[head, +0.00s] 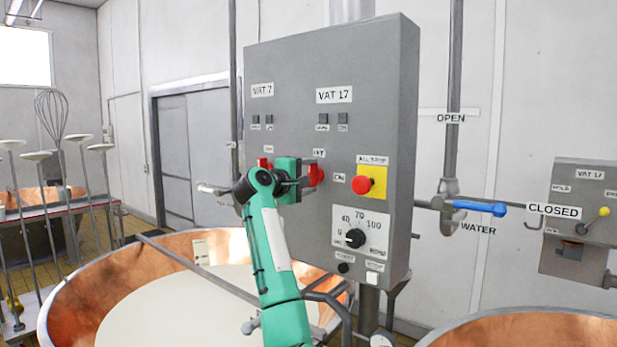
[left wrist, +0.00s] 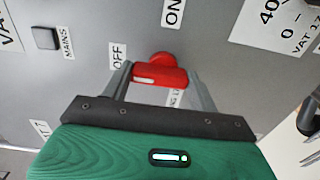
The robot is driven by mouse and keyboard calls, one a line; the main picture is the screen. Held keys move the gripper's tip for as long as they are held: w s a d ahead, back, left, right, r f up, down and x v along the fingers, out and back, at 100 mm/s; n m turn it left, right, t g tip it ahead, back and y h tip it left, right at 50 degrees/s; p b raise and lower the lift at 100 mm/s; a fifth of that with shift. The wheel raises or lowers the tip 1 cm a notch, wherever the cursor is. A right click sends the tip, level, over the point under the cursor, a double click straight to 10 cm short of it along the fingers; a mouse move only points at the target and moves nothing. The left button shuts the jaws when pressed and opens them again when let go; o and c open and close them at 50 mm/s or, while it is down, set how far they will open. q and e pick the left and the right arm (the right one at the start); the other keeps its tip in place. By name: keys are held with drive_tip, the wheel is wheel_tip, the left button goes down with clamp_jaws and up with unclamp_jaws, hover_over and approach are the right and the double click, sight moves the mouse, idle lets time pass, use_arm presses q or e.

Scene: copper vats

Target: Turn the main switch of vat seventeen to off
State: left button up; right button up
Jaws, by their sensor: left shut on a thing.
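The grey control panel (head: 290,70) has a VAT 17 column (head: 334,95) on its right side. The red main switch of vat seventeen (head: 319,176) sits under an OFF label (head: 319,153), with an ON label (head: 339,178) to its right. My left gripper (head: 303,175) is at this switch and partly covers it. In the left wrist view its fingers (left wrist: 158,82) are shut on the red handle (left wrist: 172,77). The handle lies along the direction of the OFF label (left wrist: 118,55), its white mark at that end. My right gripper is not in view.
A second red switch (head: 264,162) is left of my gripper, in the VAT 7 column. A red button on a yellow plate (head: 376,183) and a black dial (head: 355,238) are to the right. A copper vat (head: 75,300) stands below; a blue water valve handle (head: 480,207) is at right.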

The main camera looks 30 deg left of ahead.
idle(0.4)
use_arm(q)
drive_tip(key=o, duration=1)
drive_tip(key=shift+a, duration=0.1)
drive_tip(key=s+b, duration=0.2)
drive_tip(key=s, duration=0.2)
drive_tip(key=s+b, duration=0.2)
drive_tip(key=s, duration=0.3)
drive_tip(key=s+a+b, duration=0.1)
drive_tip(key=s+b, duration=0.1)
drive_tip(key=s, duration=0.2)
drive_tip(key=shift+s+b, duration=0.35)
drive_tip(key=shift+b, duration=0.05)
